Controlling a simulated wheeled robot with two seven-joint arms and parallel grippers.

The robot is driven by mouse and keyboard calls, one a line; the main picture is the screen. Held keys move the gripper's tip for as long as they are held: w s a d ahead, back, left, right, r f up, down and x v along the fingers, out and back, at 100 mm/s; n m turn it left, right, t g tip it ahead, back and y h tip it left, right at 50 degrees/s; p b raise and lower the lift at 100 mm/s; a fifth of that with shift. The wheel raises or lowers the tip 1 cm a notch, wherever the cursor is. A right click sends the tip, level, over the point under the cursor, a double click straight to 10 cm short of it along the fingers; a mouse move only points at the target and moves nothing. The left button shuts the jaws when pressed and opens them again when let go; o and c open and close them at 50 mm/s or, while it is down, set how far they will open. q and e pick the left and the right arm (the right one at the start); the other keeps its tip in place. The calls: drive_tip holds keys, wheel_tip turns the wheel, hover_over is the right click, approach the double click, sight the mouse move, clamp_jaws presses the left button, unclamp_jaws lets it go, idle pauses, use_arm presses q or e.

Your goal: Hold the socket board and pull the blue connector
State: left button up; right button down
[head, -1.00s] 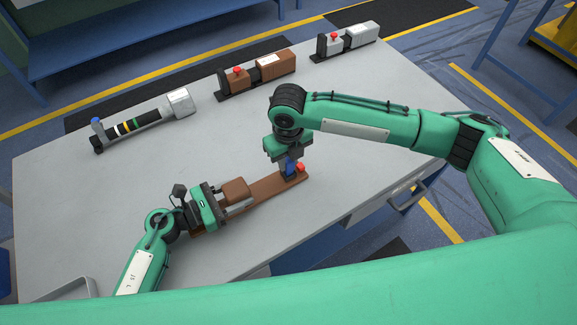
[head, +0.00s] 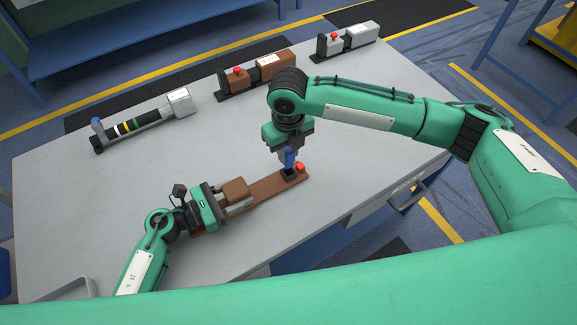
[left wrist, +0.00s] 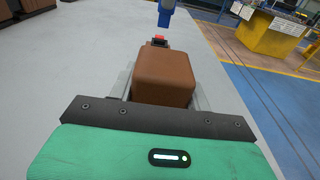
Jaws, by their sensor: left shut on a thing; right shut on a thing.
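The brown socket board (head: 270,191) lies on the grey table. It has a brown block (head: 234,189) at its left end, a black socket (head: 288,174) and a red button (head: 300,167) at its right end. My left gripper (head: 238,197) is shut on the block, which fills the left wrist view (left wrist: 165,77). My right gripper (head: 290,154) points down over the socket, shut on the blue connector (head: 289,160). The connector stands upright above the socket. In the left wrist view, the connector (left wrist: 166,15) shows a gap above the red button (left wrist: 158,40).
A black stick-like unit with coloured bands (head: 137,127), a brown unit (head: 275,66) and a grey unit (head: 362,35) stand along the table's far side. The middle of the table (head: 200,150) is clear. A drawer handle (head: 408,193) juts from the front edge.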

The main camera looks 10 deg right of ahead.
sight(288, 149)
use_arm(q)
drive_tip(key=shift+s+f, duration=0.15)
drive_tip(key=shift+f, duration=0.3)
use_arm(e)
drive_tip(key=shift+r, duration=2.75)
drive_tip(key=c, duration=1.8)
unclamp_jaws()
clamp_jaws()
use_arm(q)
drive_tip(key=o, duration=1.3)
drive_tip(key=shift+a, duration=0.1)
drive_tip(key=v, duration=1.2)
drive_tip(key=shift+r, duration=0.35)
use_arm(e)
drive_tip(key=shift+w, duration=0.1)
